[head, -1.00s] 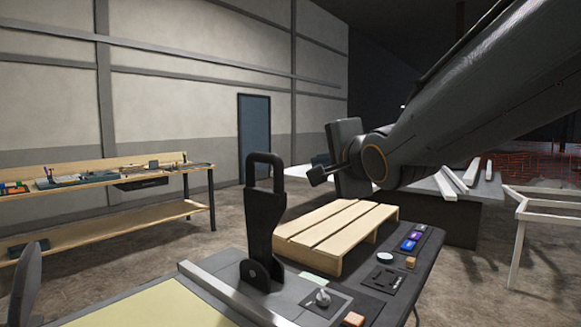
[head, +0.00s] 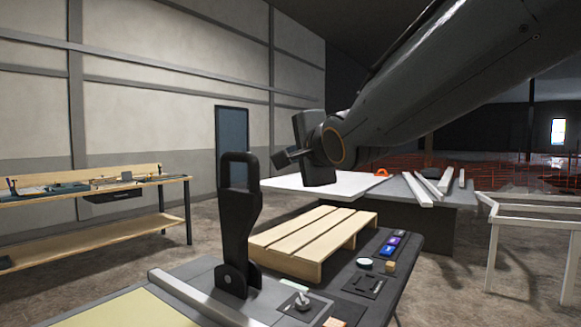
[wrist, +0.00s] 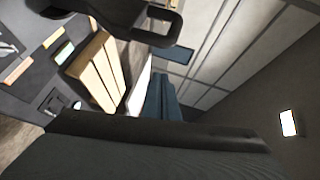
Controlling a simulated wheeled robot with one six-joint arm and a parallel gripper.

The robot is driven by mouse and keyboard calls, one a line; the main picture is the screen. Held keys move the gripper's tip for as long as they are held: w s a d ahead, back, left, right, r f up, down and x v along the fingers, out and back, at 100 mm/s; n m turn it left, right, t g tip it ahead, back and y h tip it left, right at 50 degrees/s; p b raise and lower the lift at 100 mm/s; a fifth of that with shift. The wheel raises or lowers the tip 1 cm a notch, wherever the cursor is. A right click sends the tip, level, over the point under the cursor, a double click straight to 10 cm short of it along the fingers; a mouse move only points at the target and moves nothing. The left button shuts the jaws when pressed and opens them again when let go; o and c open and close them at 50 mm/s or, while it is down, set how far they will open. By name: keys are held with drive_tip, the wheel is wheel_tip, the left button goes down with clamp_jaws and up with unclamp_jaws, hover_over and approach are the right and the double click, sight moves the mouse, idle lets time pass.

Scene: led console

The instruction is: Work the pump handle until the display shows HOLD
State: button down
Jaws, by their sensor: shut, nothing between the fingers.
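The pump handle (head: 238,220) is a black upright lever with a loop grip at its top, standing on the grey console (head: 205,272). In the wrist view the dark handle's loop (wrist: 181,29) shows at the top. My gripper (head: 281,159) is shut and empty, to the right of the loop in the head view, apart from it in the picture; their depth gap is hard to judge. Its fingers seem to show in the wrist view (wrist: 158,82). A small pale panel (wrist: 64,52) on the console may be the display; no text is readable on it.
A wooden pallet (head: 312,238) lies just behind the handle. A toggle switch (head: 303,298) and small coloured blocks (head: 393,243) sit on the dark surface. A workbench (head: 100,188) stands left, a white frame (head: 493,235) right.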

drive_tip(key=w+a+f+p, duration=0.2)
drive_tip(key=w+a, duration=0.3)
drive_tip(key=w, duration=0.2)
drive_tip(key=shift+w+a, duration=0.2)
drive_tip(key=shift+w, duration=0.2)
